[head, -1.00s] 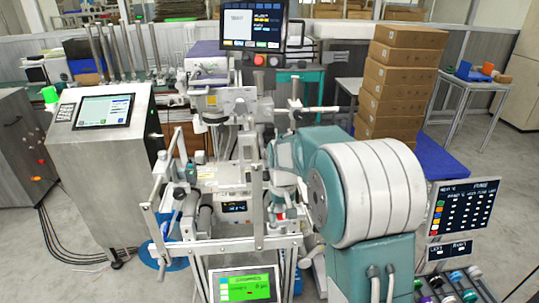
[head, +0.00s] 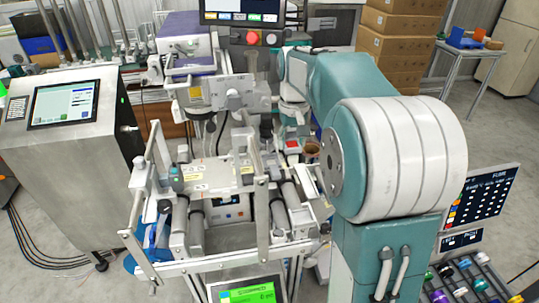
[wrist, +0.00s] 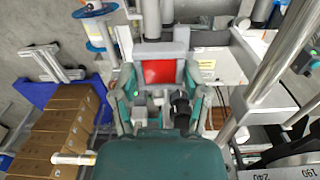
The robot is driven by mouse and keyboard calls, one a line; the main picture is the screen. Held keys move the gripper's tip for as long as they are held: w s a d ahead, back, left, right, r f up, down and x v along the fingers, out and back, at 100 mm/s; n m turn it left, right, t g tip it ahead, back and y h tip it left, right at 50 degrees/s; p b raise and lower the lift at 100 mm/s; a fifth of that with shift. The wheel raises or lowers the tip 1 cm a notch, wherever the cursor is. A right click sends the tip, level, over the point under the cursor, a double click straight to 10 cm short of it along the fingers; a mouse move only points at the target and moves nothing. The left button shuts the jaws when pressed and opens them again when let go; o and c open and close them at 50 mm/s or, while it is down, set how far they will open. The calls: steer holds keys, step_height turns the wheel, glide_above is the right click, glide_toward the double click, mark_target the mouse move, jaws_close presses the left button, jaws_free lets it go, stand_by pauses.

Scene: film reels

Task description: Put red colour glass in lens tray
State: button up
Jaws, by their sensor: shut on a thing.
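The red colour glass (wrist: 157,73) is a flat red rectangle with a grey surround, held between the fingertips of my gripper (wrist: 157,80). In the head view, the red glass (head: 291,145) shows as a small red patch just below my gripper (head: 293,131), above the right side of the film machine. My gripper is shut on it. The fingers hide the sides of the glass. I cannot pick out the lens tray with certainty in either view.
The film machine (head: 222,178) has upright posts and rollers around the gripper. A monitor (head: 242,10) stands behind. A console (head: 75,150) is at left, and stacked boxes (head: 398,45) are at back right. Coloured-capped cylinders (head: 462,280) lie at lower right.

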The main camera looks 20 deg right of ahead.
steer(key=w+f, duration=0.3)
steer(key=w, duration=0.2)
glide_above(271, 155)
steer(key=s, duration=0.2)
step_height(271, 155, down, 4)
steer(key=f, duration=0.1)
steer(key=shift+a+f, duration=0.25)
steer(key=shift+f, duration=0.55)
steer(key=shift+a+f, duration=0.2)
steer(key=shift+f, duration=0.55)
steer(key=shift+f, duration=0.1)
steer(key=o, duration=1)
step_height(271, 155, up, 12)
steer(key=shift+r, duration=0.15)
